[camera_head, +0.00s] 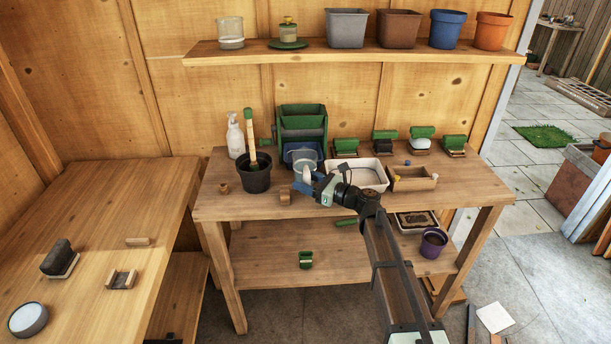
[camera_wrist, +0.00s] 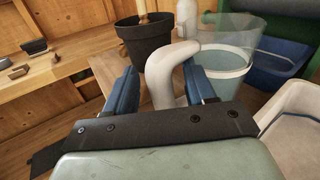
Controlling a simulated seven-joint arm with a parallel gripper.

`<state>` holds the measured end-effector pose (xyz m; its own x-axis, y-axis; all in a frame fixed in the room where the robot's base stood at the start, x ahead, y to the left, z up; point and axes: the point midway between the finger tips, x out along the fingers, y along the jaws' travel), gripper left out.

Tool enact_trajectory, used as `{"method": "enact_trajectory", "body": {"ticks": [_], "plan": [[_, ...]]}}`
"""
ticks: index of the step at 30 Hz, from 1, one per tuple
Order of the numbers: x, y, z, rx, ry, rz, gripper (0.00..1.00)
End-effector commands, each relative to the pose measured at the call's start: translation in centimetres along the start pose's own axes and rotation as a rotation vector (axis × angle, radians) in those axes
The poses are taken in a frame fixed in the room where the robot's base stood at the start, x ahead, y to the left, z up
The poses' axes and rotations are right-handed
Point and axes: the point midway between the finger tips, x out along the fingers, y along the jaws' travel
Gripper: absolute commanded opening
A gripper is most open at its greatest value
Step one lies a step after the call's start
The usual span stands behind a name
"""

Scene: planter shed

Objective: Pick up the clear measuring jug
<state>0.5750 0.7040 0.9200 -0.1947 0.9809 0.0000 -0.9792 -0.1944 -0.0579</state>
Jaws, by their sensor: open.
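The clear measuring jug (camera_head: 304,162) stands on the workbench (camera_head: 240,200), in front of a green stacked bin unit. In the wrist view the jug (camera_wrist: 222,72) shows a see-through body, pale teal low down, and a thick white handle (camera_wrist: 165,72) towards me. My gripper (camera_head: 309,182) is at the jug's near side. In the wrist view its two blue fingers (camera_wrist: 160,88) are apart, one on each side of the handle, with a gap visible at the left. Whether the right finger touches the handle I cannot tell.
A black pot (camera_head: 254,174) stands to the left and a white tray (camera_head: 368,172) close to the right. A blue bin (camera_wrist: 275,72) is just behind the jug. Another clear vessel (camera_head: 230,34) stands on the upper shelf (camera_head: 350,52). The bench's front left is mostly clear.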

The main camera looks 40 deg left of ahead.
Motion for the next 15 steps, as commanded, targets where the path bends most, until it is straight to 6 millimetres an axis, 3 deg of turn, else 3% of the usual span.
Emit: {"method": "enact_trajectory", "body": {"ticks": [5,15], "plan": [[-0.01,0.00,0.01,0.000,0.000,-0.001,0.55],[-0.03,-0.01,0.00,0.000,0.000,-0.001,0.23]]}}
